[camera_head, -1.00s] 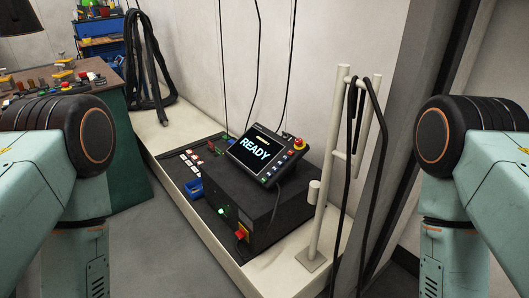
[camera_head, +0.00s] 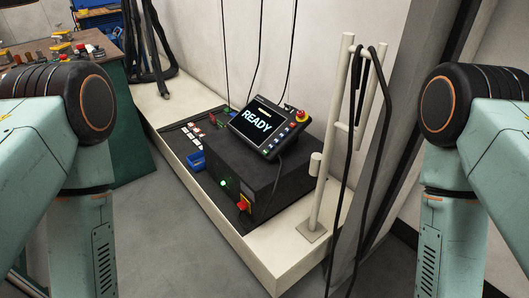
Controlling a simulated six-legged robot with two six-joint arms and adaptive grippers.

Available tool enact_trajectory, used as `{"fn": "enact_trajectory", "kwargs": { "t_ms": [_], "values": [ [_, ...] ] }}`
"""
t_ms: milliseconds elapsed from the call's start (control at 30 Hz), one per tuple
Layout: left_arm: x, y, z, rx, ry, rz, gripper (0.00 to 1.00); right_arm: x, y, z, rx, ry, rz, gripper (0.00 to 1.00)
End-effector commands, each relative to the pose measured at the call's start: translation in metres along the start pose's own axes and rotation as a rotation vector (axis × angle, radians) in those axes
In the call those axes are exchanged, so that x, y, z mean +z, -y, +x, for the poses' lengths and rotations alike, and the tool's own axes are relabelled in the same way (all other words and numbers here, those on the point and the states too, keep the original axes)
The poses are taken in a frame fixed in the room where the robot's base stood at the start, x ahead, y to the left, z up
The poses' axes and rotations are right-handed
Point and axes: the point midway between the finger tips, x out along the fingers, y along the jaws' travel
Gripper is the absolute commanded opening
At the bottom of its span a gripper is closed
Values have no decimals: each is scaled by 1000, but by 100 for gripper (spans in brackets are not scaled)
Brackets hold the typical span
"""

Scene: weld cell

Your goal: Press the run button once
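A control pendant (camera_head: 262,128) with a dark screen reading "READY" rests tilted on a black box (camera_head: 235,180) on the low pale platform. A row of small keys (camera_head: 278,144) runs along the pendant's lower right edge, and a red knob on a yellow base (camera_head: 302,115) sits at its right corner. Which key is the run button is too small to tell. A green light (camera_head: 223,183) glows on the box's front, beside a red and yellow switch (camera_head: 243,204). Both my arms show at the picture's sides, apart from the pendant; neither gripper is in view.
A pale post stand (camera_head: 328,150) with a hanging black cable is right of the box. A blue bin (camera_head: 196,160) and small parts lie left of it. A green workbench (camera_head: 125,130) stands at left. The grey floor (camera_head: 180,240) in front is clear.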

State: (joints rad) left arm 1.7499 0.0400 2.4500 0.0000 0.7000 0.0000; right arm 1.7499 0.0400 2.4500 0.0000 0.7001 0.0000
Motion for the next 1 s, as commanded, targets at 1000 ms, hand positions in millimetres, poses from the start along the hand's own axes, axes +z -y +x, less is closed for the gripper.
{"fn": "enact_trajectory", "kwargs": {
  "t_ms": [1000],
  "values": [
    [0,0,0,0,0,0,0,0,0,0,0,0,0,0]
  ]
}}
